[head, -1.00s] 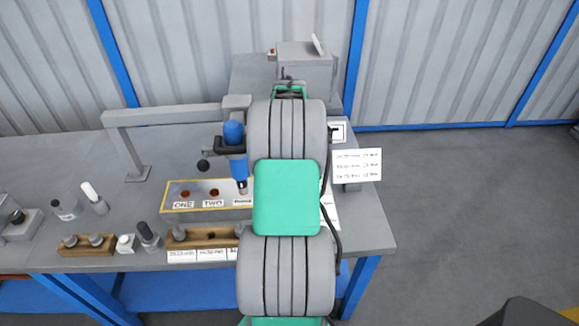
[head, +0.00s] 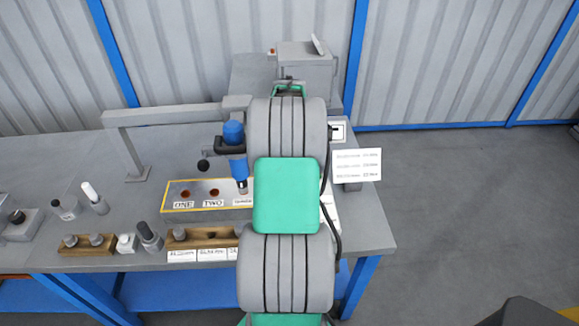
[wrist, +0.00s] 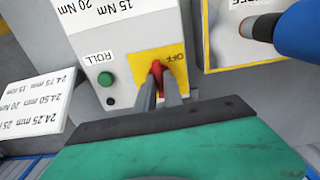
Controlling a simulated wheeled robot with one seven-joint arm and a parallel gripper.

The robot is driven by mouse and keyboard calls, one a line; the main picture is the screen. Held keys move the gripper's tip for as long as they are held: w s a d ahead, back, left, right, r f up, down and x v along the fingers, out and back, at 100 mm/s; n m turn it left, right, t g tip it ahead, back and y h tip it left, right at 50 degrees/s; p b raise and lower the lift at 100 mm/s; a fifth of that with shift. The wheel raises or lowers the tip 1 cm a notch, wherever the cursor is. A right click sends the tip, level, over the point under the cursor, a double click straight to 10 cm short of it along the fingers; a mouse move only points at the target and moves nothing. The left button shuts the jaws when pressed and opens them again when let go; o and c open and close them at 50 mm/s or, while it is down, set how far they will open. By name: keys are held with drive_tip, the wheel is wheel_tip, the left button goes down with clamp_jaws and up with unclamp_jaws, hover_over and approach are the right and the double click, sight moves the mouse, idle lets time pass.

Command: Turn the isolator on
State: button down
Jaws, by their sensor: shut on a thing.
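The isolator is a red handle (wrist: 157,68) on a yellow plate (wrist: 174,64) marked OFF, on a grey box face in the wrist view. My gripper (wrist: 159,88) is shut on the red handle, with its two narrow fingers on either side of it. The handle's tip shows just beyond the fingers, pointing roughly towards the top of the wrist picture. In the head view my own arm hides the isolator and the gripper.
A green button (wrist: 105,79) under a ROLL label is beside the isolator. A blue hanging tool (head: 235,150) is close left of my arm; it also shows in the wrist view (wrist: 300,32). A white card (head: 357,165) stands at the bench's right side.

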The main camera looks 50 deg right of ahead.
drive_tip(key=shift+m, duration=0.3)
drive_tip(key=c, duration=1.5)
unclamp_jaws()
drive_tip(key=shift+o, duration=0.2)
wheel_tip(320, 180, up, 8)
drive_tip(key=shift+f+b, duration=0.1)
drive_tip(key=shift+b, duration=0.2)
